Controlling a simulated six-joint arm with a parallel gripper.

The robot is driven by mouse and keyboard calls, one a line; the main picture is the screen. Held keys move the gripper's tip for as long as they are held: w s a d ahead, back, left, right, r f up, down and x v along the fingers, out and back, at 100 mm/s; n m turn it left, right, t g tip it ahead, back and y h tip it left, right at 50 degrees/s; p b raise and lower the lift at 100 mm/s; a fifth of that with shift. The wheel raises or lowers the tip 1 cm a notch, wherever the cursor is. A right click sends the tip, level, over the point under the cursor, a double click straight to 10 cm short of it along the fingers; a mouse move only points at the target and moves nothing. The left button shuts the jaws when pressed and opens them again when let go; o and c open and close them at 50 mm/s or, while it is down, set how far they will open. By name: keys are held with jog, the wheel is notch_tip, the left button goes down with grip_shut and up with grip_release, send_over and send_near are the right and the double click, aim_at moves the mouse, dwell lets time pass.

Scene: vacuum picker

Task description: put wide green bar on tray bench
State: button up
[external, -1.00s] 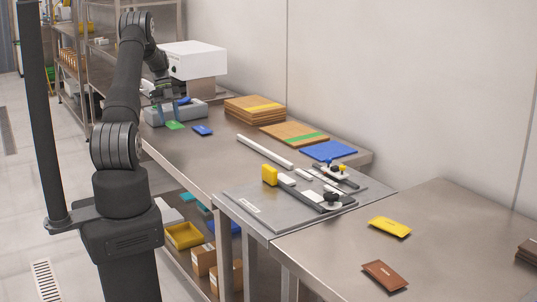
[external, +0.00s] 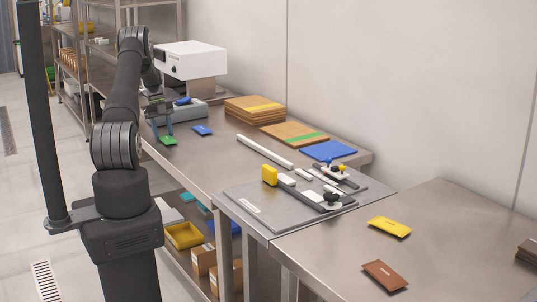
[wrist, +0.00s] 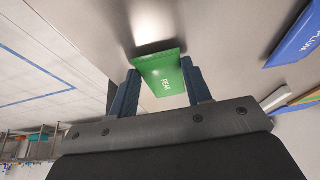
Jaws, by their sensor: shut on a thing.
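The wide green bar (external: 168,140) is a flat green packet, labelled PEAR in the wrist view (wrist: 161,72). My gripper (external: 162,134) is shut on it, with a blue finger at each side edge in the wrist view (wrist: 160,84). The bar is near the left edge of the long steel bench (external: 190,157); I cannot tell how far it is above the surface. A nearer steel bench (external: 335,250) at the right carries a yellow packet (external: 389,227) and a brown packet (external: 384,275). I cannot tell which bench is the tray bench.
A blue packet (external: 202,130) labelled PLUM lies right of the bar. A grey box (external: 190,110) and white machine (external: 192,61) stand behind. Wooden boards (external: 255,110), a blue sheet (external: 328,150), a white bar (external: 265,151) and a grey fixture plate (external: 275,209) lie farther right.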

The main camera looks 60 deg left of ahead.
aim_at(165, 136)
jog(key=o, duration=1)
jog(key=v, duration=1.2)
jog(key=shift+r, duration=0.1)
jog(key=x, duration=1.1)
jog(key=shift+d+f, duration=0.2)
jog(key=shift+f, duration=0.15)
jog(key=shift+r, duration=1.7)
jog(key=shift+f, duration=0.15)
